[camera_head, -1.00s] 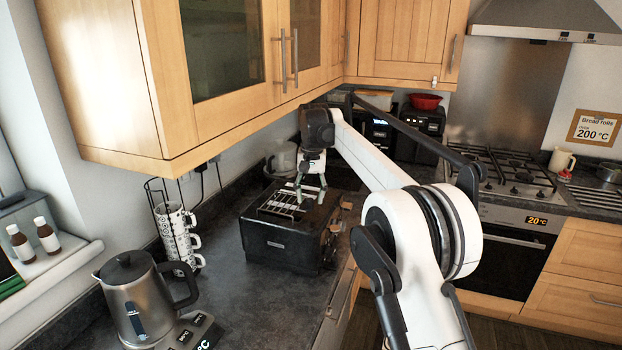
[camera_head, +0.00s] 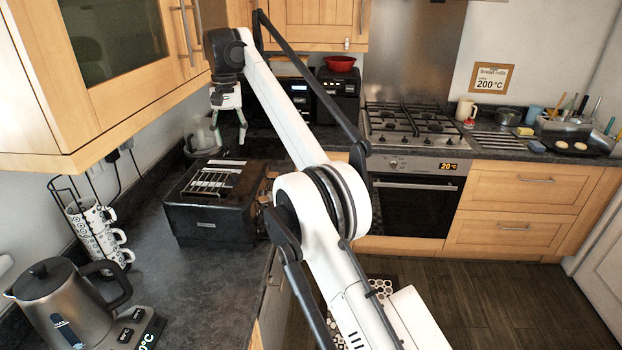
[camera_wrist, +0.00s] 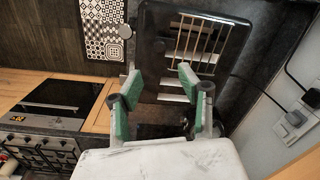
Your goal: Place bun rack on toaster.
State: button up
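The toaster (camera_head: 210,222) is a black box on the counter at the left. The bun rack (camera_head: 213,181), light thin bars, lies on the toaster's top over the slots. Both also show in the wrist view, with the toaster's top (camera_wrist: 152,50) beyond the fingers and the rack's bars (camera_wrist: 190,45) near its middle. My gripper (camera_head: 231,138) is above the far side of the toaster, clear of the rack. In the wrist view its green-padded fingers (camera_wrist: 162,85) are apart with nothing between them. I cannot tell whether every rack foot is seated.
A kettle (camera_head: 70,300) and a stand of patterned mugs (camera_head: 98,238) are at the left front. Wall cabinets (camera_head: 110,75) overhang the counter. A gas hob (camera_head: 415,125) and oven (camera_head: 412,200) stand at the back. Dark counter is bare in front of the toaster.

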jog(key=d+r+t, duration=0.2)
jog(key=d+r, duration=0.9)
jog(key=d, duration=0.4)
jog(key=s+d+r+m+t, duration=0.2)
jog(key=s+d, duration=1.4)
jog(key=d, duration=0.4)
jog(key=s+d+f+t, duration=0.1)
jog(key=s+d+f, duration=0.3)
jog(key=s+f, duration=0.2)
jog(key=s+d+f+t, duration=0.1)
jog(key=s+d+f, duration=0.3)
jog(key=s, duration=0.7)
jog(key=s+d+f+m+t, duration=0.1)
jog(key=s+d+f, duration=0.4)
jog(key=s+f, duration=0.3)
jog(key=shift+s+f, duration=0.25)
jog(key=shift+s, duration=0.35)
jog(key=shift+f, duration=0.1)
